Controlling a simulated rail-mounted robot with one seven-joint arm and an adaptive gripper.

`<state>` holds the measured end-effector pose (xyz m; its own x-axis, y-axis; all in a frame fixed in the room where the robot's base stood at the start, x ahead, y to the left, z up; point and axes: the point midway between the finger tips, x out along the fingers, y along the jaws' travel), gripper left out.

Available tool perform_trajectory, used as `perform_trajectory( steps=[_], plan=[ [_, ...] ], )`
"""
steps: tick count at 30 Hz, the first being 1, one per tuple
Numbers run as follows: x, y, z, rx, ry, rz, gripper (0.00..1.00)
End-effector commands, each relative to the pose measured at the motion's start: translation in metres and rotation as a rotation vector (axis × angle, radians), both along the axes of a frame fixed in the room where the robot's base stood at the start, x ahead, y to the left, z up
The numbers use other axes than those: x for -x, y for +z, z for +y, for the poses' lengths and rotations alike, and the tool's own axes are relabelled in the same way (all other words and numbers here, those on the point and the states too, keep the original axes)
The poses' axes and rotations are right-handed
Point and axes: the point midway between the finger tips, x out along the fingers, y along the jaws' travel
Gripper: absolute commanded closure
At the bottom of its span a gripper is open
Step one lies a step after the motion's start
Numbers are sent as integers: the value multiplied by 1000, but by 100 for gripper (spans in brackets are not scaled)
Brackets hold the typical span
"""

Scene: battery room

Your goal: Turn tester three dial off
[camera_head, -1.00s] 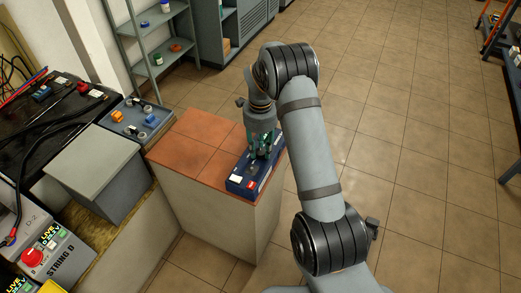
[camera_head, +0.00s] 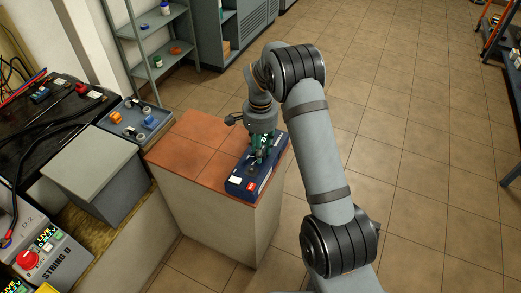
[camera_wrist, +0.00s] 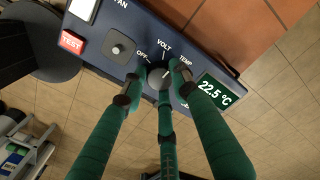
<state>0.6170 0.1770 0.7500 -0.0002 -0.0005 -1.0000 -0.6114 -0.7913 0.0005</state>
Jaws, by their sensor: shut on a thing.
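The dark blue tester (camera_head: 243,190) lies on the tiled top of a cabinet in the head view, partly hidden by my gripper (camera_head: 258,157). In the wrist view the tester (camera_wrist: 185,18) shows a dark round dial (camera_wrist: 157,76) with OFF, VOLT and TEMP marked around it. Its green display (camera_wrist: 219,91) reads 22.5 °C. My green-fingered gripper (camera_wrist: 157,88) is shut on the dial, with fingertips around its sides. I cannot tell for certain which mark the dial points to.
The tan-red tiled top (camera_head: 190,150) is clear left of the tester. Left stand a grey box (camera_head: 95,165) and battery gear. Open floor lies right.

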Motion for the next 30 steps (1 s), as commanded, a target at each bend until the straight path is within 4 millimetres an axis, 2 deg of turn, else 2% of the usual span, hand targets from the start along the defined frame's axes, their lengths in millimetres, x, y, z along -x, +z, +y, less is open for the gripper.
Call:
perform_trajectory(
  steps=[30],
  plan=[
    [-1,1,0,0,963,-1,98]
  ],
)
